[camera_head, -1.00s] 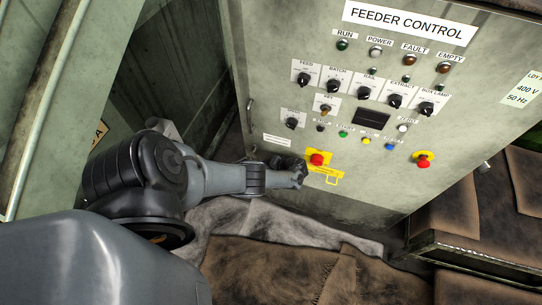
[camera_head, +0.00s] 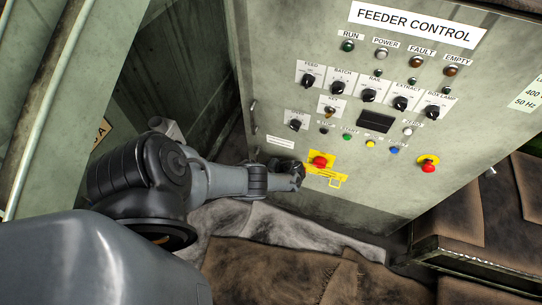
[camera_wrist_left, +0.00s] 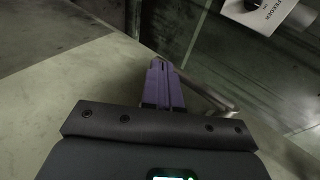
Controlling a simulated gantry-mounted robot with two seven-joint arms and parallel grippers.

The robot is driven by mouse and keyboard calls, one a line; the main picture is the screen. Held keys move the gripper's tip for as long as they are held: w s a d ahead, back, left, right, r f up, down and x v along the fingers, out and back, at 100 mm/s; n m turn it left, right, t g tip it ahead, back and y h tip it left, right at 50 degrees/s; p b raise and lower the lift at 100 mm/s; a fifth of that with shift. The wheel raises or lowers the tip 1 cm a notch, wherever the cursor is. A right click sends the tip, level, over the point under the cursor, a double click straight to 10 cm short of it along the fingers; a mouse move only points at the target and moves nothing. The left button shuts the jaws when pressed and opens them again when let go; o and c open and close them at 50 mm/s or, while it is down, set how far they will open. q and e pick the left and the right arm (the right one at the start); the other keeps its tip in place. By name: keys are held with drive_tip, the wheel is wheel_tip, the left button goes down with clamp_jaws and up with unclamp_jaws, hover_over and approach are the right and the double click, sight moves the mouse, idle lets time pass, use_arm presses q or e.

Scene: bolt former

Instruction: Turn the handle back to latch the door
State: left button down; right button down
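In the left wrist view my left gripper (camera_wrist_left: 164,84) shows two purple fingers side by side with almost no gap. A slim metal bar (camera_wrist_left: 212,94), which looks like the handle, runs from beside the fingertips down to the right. I cannot tell whether the fingers touch it. In the head view my left arm reaches in from the left, its wrist low in front of the feeder control cabinet (camera_head: 300,120); the fingertips are hidden there. A small handle-like fitting (camera_head: 253,106) shows on the cabinet's left edge. My right gripper is out of view.
The cabinet face carries several knobs and lamps. A red push button (camera_head: 319,161) on a yellow plate is close to my left wrist, and another red button (camera_head: 428,166) is further right. Brown stained blocks (camera_head: 455,215) stand at the right. Crumpled cloth-like sheets (camera_head: 270,230) lie below.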

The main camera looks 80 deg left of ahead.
use_arm(q)
drive_tip(key=p+v, duration=0.3)
drive_tip(key=v, duration=0.7)
drive_tip(key=shift+w+d+r+p, duration=0.2)
drive_tip(key=shift+w+p, duration=0.05)
drive_tip(key=shift+p, duration=0.15)
drive_tip(key=shift+s, duration=0.1)
